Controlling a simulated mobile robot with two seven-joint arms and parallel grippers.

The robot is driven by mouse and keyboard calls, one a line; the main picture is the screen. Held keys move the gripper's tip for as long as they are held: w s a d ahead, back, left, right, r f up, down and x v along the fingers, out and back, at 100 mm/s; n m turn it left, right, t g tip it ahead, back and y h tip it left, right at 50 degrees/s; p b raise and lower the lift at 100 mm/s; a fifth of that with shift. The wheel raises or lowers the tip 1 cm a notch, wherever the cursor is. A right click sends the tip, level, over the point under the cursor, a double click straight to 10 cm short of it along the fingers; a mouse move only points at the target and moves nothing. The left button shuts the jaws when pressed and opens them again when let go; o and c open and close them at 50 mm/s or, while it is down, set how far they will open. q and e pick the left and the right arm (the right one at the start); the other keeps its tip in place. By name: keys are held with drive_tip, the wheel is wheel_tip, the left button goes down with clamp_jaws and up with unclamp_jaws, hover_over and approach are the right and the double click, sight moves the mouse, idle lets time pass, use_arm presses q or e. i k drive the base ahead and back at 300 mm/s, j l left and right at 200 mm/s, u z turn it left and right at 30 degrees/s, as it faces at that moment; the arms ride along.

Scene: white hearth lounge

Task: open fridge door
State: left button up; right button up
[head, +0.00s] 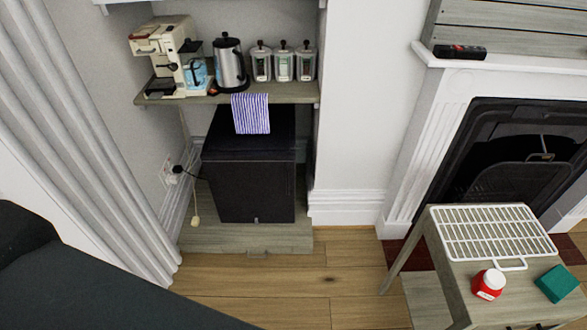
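A small black fridge (247,180) stands in the alcove under a wooden shelf. Its front faces me and its door looks closed. A small light mark shows at the bottom of the door, and no clear handle can be made out. A blue-and-white striped cloth (251,113) hangs from the shelf edge above it. Neither of my grippers is in view.
The fridge stands on a low wooden base (215,240). The shelf (300,91) holds a coffee machine (165,55), a kettle (230,66) and jars. A cord runs from a wall plug at left. A side table (445,270) stands right; floor (325,280) before the fridge is clear.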

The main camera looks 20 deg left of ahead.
sight(245, 186)
drive_tip(key=i+j+z, duration=0.35)
drive_tip(key=i+j, duration=0.6)
drive_tip(key=i, duration=0.15)
drive_tip(key=z, duration=0.05)
